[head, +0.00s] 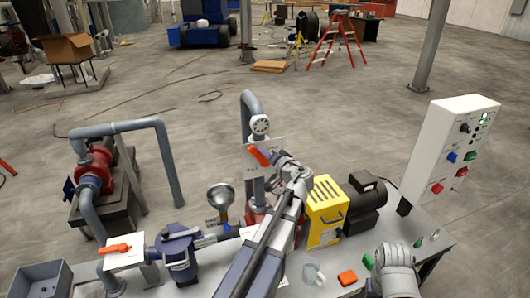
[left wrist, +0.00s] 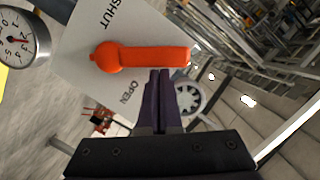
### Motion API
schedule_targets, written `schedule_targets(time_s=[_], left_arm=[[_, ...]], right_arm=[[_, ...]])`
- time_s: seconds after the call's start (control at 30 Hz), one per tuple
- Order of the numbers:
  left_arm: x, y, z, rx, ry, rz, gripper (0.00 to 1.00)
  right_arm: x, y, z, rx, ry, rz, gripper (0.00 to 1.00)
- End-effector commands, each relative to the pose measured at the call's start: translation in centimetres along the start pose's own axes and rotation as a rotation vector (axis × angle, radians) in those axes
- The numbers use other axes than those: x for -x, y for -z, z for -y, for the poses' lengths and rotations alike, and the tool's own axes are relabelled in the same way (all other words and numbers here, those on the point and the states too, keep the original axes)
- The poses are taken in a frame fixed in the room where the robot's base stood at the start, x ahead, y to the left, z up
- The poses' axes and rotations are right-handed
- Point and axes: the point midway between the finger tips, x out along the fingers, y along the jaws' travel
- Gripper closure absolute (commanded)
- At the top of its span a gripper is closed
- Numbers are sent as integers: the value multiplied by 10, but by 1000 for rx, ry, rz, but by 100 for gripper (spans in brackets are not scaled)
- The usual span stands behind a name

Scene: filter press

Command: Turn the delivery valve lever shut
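The orange valve lever (left wrist: 150,57) is on a white plate (left wrist: 75,40) marked SHUT and OPEN. In the left wrist view the lever points right from its round hub, between the two words. In the head view this lever (head: 258,156) is on the upright pipe, beside my left gripper (head: 279,160). In the left wrist view my left gripper (left wrist: 160,73) has its dark fingers together, with the tips at the lower side of the lever's outer part. I cannot tell whether they touch it. A grey part of my right arm shows at the lower right; its fingers are not clear.
A second orange lever (head: 117,248) is on a plate at the left. A round gauge (left wrist: 22,38) is near the plate.

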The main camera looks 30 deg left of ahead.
Motion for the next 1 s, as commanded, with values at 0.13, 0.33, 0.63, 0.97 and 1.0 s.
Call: schedule_targets(time_s=[0.13, 0.33, 0.63, 0.97, 1.0], left_arm=[[0, -3, 2, 32, -8, 1, 100], [-2, -9, 5, 115, -27, 2, 100], [-6, -27, 9, 360, -88, 2, 100], [-11, -46, 8, 630, -155, 2, 100], [-11, -48, 7, 656, -162, 2, 100]], right_arm=[[1, 0, 0, 0, 0, 0, 50], [2, 0, 0, 0, 0, 0, 50], [1, 0, 0, 0, 0, 0, 50], [-8, 0, 1, -1, 0, 0, 50], [-9, 1, 1, -1, 0, 0, 50]])
